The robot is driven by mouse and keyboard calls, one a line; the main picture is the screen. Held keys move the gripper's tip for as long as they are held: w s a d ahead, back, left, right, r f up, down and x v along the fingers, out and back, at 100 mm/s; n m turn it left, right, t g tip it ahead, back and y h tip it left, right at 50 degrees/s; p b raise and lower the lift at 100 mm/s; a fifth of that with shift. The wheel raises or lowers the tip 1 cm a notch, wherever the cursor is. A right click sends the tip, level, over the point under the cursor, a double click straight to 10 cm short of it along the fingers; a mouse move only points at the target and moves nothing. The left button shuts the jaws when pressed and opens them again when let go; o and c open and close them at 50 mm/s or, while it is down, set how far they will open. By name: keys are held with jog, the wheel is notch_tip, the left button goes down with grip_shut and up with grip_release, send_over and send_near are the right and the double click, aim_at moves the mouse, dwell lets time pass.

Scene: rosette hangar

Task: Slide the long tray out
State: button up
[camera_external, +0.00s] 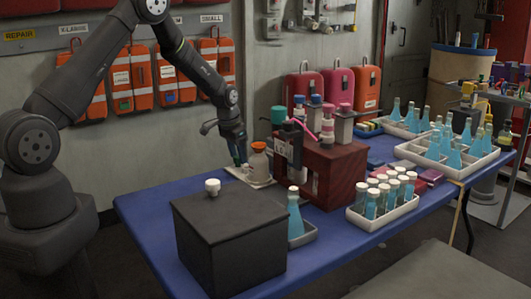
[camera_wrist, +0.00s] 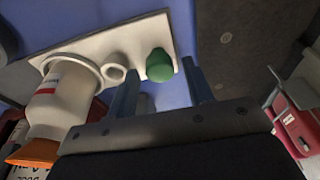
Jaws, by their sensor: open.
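A long, narrow white tray (camera_wrist: 133,42) lies on the blue table under my gripper; it also shows in the external view (camera_external: 233,171), partly hidden. A white bottle with an orange cap (camera_wrist: 58,100) stands on it, seen also in the external view (camera_external: 258,164). Beside the bottle, the tray has a small white ring (camera_wrist: 115,74) and a round green knob or cap (camera_wrist: 159,64). My gripper (camera_wrist: 161,84) is open, pointing down, with its two fingers on either side of the green piece. I cannot tell whether they touch it. In the external view my gripper (camera_external: 240,163) is at the tray.
A dark box with a white knob (camera_external: 230,235) stands on the blue table (camera_external: 150,215) in front. A dark red box (camera_external: 335,170) with bottles is just right of the tray. Racks of vials (camera_external: 356,217) and flasks (camera_external: 485,166) fill the right side.

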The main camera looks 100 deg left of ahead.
dwell(0.3)
jog(key=shift+r, duration=3.5)
notch_tip(320, 180, down, 7)
jog(key=shift+f, duration=0.1)
jog(key=shift+w+d, duration=0.15)
jog(key=shift+o, duration=0.4)
